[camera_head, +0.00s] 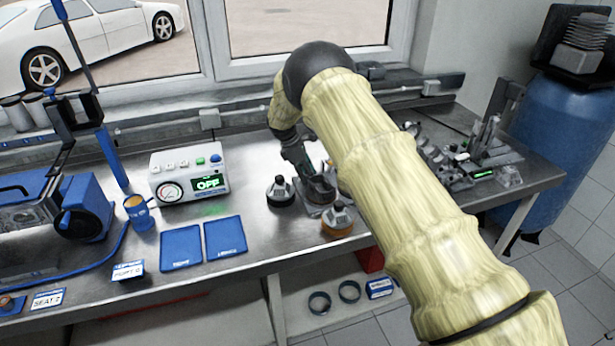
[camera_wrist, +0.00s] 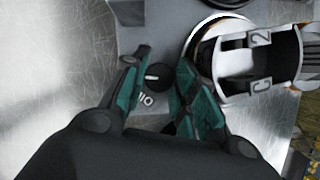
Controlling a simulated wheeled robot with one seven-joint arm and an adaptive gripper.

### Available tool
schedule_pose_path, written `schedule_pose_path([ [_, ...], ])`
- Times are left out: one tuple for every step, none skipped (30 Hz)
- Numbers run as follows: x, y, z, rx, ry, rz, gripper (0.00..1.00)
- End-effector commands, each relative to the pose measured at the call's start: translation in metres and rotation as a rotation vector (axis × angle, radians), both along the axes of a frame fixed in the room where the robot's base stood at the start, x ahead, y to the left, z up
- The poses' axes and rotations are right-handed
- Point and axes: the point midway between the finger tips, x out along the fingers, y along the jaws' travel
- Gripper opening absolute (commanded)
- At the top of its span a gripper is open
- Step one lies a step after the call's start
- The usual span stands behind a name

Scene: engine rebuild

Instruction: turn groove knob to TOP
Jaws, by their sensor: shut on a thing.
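The groove knob (camera_wrist: 153,77) is a small dark round knob with a short white mark, on a grey plate (camera_wrist: 150,22). In the wrist view my gripper (camera_wrist: 159,70) has one teal finger on each side of it and is shut on it. The white mark lies nearly level in that view. In the head view my gripper (camera_head: 300,160) reaches down at the bench's middle, and the knob is hidden there.
A piston marked C2 (camera_wrist: 262,58) stands close right of my gripper in the wrist view. Dark-based (camera_head: 281,191) and orange-based (camera_head: 338,219) items flank the spot on the bench. A gauge box (camera_head: 188,173) showing OFF stands left, beside blue mats (camera_head: 225,238).

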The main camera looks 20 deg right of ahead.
Motion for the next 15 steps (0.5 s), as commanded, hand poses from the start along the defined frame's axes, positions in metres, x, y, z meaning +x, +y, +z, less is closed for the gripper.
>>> schedule_pose_path([
  [0.0018,-0.0004,-0.0034,0.000,-0.004,-0.032,0.05],
  [0.0020,-0.0005,-0.0038,0.000,-0.003,-0.054,0.05],
  [0.0020,-0.0005,-0.0039,0.000,-0.003,-0.089,0.05],
  [0.0026,-0.0004,-0.0039,0.001,-0.004,-0.114,0.05],
  [0.0025,-0.0005,-0.0040,0.000,-0.003,-0.141,0.05],
  [0.0027,-0.0007,-0.0040,0.000,-0.004,-0.178,0.05],
  [0.0030,-0.0006,-0.0039,0.001,-0.004,-0.206,0.05],
  [0.0031,-0.0005,-0.0039,0.001,-0.004,-0.236,0.05],
  [0.0032,-0.0007,-0.0039,0.001,-0.004,-0.273,0.05],
  [0.0034,-0.0009,-0.0036,0.000,-0.004,-0.302,0.05],
  [0.0035,-0.0008,-0.0036,0.001,-0.004,-0.330,0.05],
  [0.0033,-0.0010,-0.0036,0.001,-0.002,-0.368,0.05],
  [0.0038,-0.0013,-0.0034,0.000,-0.004,-0.397,0.05],
  [0.0036,-0.0016,-0.0032,0.000,-0.002,-0.423,0.05],
  [0.0037,-0.0017,-0.0032,0.001,-0.003,-0.460,0.05],
])
